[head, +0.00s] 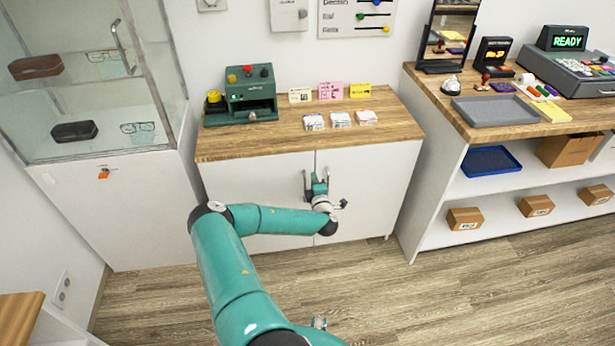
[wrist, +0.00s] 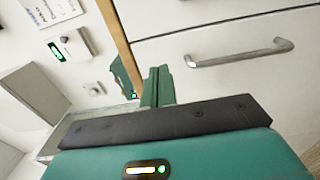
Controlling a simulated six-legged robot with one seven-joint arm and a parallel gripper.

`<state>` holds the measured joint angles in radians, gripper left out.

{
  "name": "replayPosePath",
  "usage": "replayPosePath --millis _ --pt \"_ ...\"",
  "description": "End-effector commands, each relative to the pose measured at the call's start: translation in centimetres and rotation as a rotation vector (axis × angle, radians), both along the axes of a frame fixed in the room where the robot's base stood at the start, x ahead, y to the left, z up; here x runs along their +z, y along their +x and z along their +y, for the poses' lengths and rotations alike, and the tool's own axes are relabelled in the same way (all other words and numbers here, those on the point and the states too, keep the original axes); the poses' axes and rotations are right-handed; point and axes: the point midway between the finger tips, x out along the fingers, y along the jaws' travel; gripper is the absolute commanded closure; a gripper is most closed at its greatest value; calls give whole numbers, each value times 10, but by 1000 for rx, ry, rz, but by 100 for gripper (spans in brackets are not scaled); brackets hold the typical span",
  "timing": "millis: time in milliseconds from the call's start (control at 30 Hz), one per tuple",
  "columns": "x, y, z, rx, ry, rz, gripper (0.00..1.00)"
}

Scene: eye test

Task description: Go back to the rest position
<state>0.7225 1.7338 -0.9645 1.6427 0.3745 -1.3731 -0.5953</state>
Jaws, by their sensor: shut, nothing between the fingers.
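My teal arm reaches forward, with my gripper (head: 319,181) in front of the white cabinet (head: 255,205), below its wooden top. In the wrist view my gripper (wrist: 158,82) shows green fingers together, with nothing between them. A metal door handle (wrist: 240,53) lies to the right of the fingers in the wrist view, apart from them. In the head view the gripper is close to the two door handles and partly overlaps them; I cannot tell the exact gap. Both cabinet doors look shut.
The wooden top (head: 395,122) holds a green machine (head: 250,95) and several small cards and stacks. A glass display case (head: 85,85) stands left. A shelf counter on the right carries a grey tray (head: 497,111) and a register (head: 575,75). The wood floor (head: 400,295) in front is clear.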

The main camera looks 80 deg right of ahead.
Motion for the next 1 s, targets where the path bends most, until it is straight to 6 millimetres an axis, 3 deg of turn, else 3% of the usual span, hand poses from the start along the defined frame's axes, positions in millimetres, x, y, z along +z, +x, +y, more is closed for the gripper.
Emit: replayPosePath --millis 33,233,633,833,1000 --pt "0 -12 4 -5 0 1 100" --pt "0 -42 16 -4 0 1 100" --pt "0 -54 22 -2 0 0 100" --pt "14 -39 16 -40 15 -48 100" --pt "46 -2 7 -143 85 -183 100"
